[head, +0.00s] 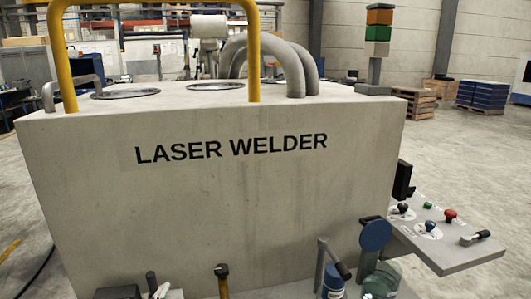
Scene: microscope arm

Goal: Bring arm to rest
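A large pale grey machine (210,220) marked "LASER WELDER" fills the middle of the head view. I cannot tell for sure which part is the arm of the task. A blue disc (376,235) on a dark bracket stands at the machine's lower right front. A white cylinder (208,26) on a post shows behind the machine's top. Neither of my grippers is in view.
Yellow rails (254,50) and grey pipes (290,65) rise from the machine. Small tools (222,280) show at the bottom edge.

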